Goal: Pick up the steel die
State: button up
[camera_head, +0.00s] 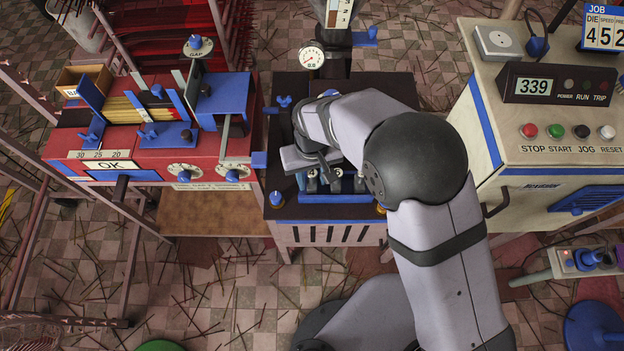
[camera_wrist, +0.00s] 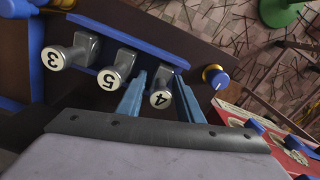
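Three steel dies with round white labels stand in a row in the blue rack (camera_head: 348,198). In the wrist view they are die 3 (camera_wrist: 77,50), die 5 (camera_wrist: 121,68) and die 4 (camera_wrist: 161,97). In the head view the dies show partly under my arm. My gripper (camera_wrist: 159,80) has its two blue fingers apart, one on each side of die 4. A gap seems to show between the fingers and the die, but contact at the tips is hard to judge. In the head view my wrist hides most of the gripper.
A pressure gauge (camera_head: 312,58) and post stand behind the rack. A red bench with an incense tray (camera_head: 140,105) is at left. A control cabinet (camera_head: 548,140) is at right, with a job card (camera_head: 604,28) reading 4, 5, 2. A brass-ringed blue knob (camera_wrist: 215,78) sits beside the rack.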

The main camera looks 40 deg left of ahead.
jog(key=shift+f, duration=0.1)
grip_shut()
jog(key=shift+a, duration=0.1)
